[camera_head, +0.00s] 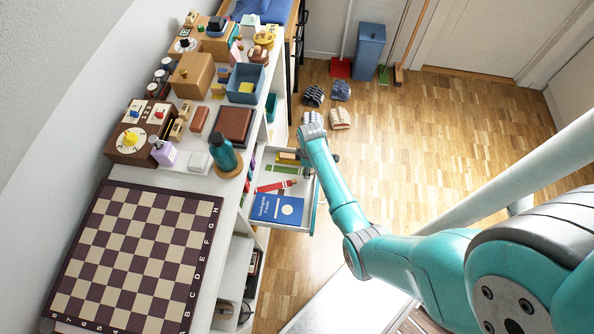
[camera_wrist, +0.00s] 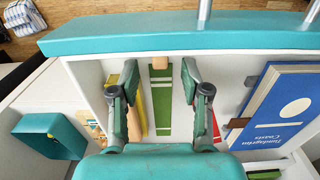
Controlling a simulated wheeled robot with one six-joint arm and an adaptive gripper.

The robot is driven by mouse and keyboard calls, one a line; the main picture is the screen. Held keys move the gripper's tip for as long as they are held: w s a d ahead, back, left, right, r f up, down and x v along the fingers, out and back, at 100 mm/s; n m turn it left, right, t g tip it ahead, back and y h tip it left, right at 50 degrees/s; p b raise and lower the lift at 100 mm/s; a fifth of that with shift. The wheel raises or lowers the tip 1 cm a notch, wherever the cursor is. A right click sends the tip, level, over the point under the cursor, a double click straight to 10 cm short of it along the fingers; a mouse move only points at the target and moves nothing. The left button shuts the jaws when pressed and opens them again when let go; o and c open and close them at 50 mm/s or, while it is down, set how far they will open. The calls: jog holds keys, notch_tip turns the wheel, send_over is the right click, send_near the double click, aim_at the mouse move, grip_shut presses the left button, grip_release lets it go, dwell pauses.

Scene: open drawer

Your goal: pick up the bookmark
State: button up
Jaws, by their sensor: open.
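The bookmark looks to be the flat green strip with white bands (camera_wrist: 161,103) lying in the open drawer (camera_wrist: 225,68); it also shows in the head view (camera_head: 287,169). My gripper (camera_wrist: 160,70) is open and empty, with its two fingers over the drawer on either side of the green strip. The strip lies between the fingers in the picture, and I cannot tell the height gap. In the head view my arm reaches to the drawer's far end, and the fingers are mostly hidden.
A blue book (camera_head: 277,209) lies in the drawer, with a red item (camera_head: 276,186) and a yellow item (camera_head: 287,158) near the strip. The teal drawer front (camera_wrist: 180,37) stands at the edge. A chessboard (camera_head: 140,255) and several boxes cover the desk top.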

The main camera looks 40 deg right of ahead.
jog(key=shift+f, duration=0.45)
jog(key=c, duration=0.8)
jog(key=shift+c, duration=0.2)
notch_tip(320, 180, up, 10)
